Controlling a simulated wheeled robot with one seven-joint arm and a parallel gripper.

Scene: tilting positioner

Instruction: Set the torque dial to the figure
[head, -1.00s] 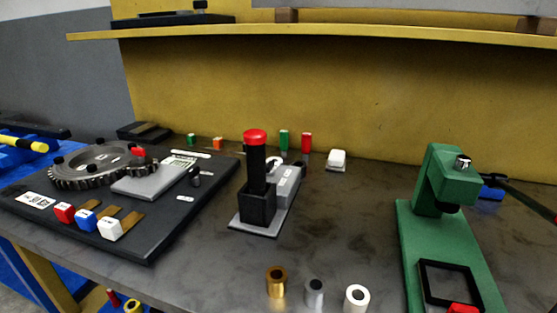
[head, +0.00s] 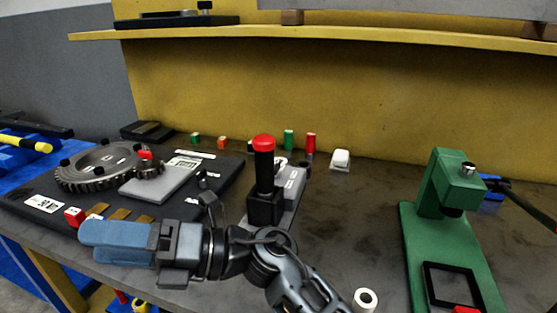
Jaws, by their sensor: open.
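No torque dial can be read for certain in the head view. A small black knob (head: 204,179) stands on the black board (head: 222,177), beside a grey block with a white label (head: 185,162); it may be the dial, and no figure on it is legible. A large toothed gear (head: 95,168) lies on the same board. My gripper (head: 84,241), with blue-grey fingers pointing left, is over the board's front edge, apart from the knob. It is open with nothing visible between the fingers.
A black post with a red top (head: 264,143) stands mid-bench beside a grey box (head: 290,181). A green press (head: 447,190) stands at right. A white ring (head: 365,299) is near the front. Bench between post and press is clear. A yellow shelf (head: 350,36) runs above.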

